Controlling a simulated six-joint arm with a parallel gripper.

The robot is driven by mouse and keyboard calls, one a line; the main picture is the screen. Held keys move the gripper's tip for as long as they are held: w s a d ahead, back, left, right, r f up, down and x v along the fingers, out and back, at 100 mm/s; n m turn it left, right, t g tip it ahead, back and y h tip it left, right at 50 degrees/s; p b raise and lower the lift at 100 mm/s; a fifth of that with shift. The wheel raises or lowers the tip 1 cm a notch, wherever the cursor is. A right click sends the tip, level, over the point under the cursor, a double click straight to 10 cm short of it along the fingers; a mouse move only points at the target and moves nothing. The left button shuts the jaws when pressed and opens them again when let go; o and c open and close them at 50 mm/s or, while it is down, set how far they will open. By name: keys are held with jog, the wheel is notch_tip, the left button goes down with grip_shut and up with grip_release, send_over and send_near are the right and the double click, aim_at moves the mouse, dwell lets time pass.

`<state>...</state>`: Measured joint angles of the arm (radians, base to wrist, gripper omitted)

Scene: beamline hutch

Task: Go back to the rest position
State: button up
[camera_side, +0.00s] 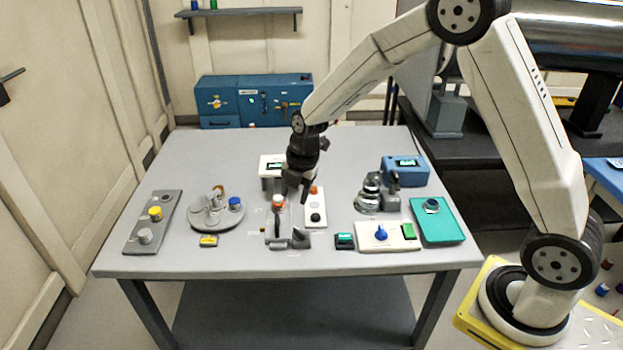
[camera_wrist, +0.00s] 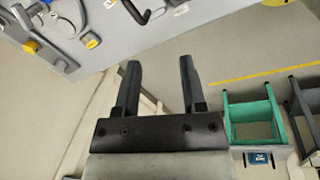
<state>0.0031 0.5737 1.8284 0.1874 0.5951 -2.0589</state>
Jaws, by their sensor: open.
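My gripper (camera_side: 294,190) hangs above the middle of the grey table (camera_side: 350,150) in the side view, with its fingers pointing down. In the wrist view my gripper (camera_wrist: 157,72) shows two dark fingers standing apart with nothing between them. Behind the fingers the wrist view shows the table edge (camera_wrist: 150,48) and the floor. In the side view the fingertips are close to an upright piece with an orange top (camera_side: 278,201); I cannot tell whether they touch it.
A grey plate with a yellow knob (camera_side: 155,213) and a round grey stand (camera_side: 217,217) are at left. A white board with a blue knob (camera_side: 382,233), a teal tray (camera_side: 452,232) and a blue device (camera_side: 405,173) are at right. The table's back is clear.

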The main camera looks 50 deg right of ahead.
jog(key=s+d+r+m, duration=0.1)
jog(key=s+m, duration=0.8)
jog(key=m, duration=0.2)
jog(key=s+r+m+h, duration=0.1)
jog(key=s+r+m, duration=0.1)
jog(key=s+m, duration=0.8)
jog(key=shift+s+d+m+t, duration=0.2)
jog(key=shift+d+m+t, duration=0.15)
jog(key=shift+m+t, duration=0.05)
dwell(0.8)
